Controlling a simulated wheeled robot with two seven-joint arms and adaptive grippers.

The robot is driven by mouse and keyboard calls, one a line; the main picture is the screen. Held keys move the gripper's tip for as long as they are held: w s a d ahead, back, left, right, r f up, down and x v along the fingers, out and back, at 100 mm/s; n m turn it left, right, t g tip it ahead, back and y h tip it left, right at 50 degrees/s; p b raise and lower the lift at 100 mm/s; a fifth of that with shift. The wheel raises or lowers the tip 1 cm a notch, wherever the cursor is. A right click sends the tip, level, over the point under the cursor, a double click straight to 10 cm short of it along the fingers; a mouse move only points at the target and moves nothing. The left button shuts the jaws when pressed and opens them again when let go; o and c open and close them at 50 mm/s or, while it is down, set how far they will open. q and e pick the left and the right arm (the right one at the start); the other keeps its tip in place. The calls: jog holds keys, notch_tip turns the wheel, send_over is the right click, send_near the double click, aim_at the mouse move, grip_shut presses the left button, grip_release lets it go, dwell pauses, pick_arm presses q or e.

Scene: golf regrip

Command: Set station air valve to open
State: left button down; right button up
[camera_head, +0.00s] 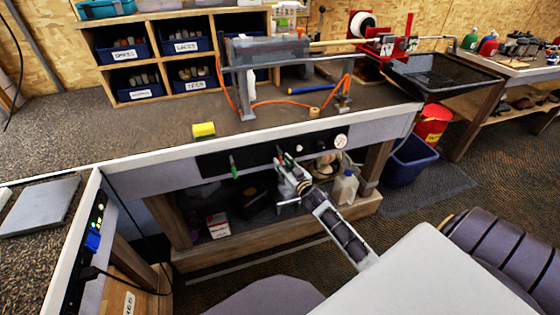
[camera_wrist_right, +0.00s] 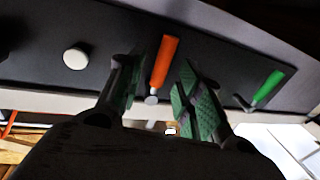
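A black control panel (camera_head: 213,163) runs along the front face of the workbench. In the right wrist view an orange lever (camera_wrist_right: 165,62) on a round pivot stands out from this panel. A green lever (camera_wrist_right: 268,88) is to its right there, lying at a slant; it shows left of my gripper in the head view (camera_head: 234,168). My right gripper (camera_head: 287,162) is at the panel, open, one finger on each side of the orange lever, with gaps visible in the wrist view (camera_wrist_right: 161,66). The orange lever is mostly hidden in the head view. My left gripper is not in view.
A white knob (camera_wrist_right: 75,57) sits on the panel, and a round gauge (camera_head: 341,141) is at its right end. A white jug (camera_head: 344,187) and boxes stand on the shelf below. A yellow sponge (camera_head: 204,130) lies on the bench top. A blue bin (camera_head: 409,160) stands at the right.

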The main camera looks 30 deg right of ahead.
jog(key=shift+w, duration=1.4)
jog(key=shift+c, duration=0.3)
grip_shut()
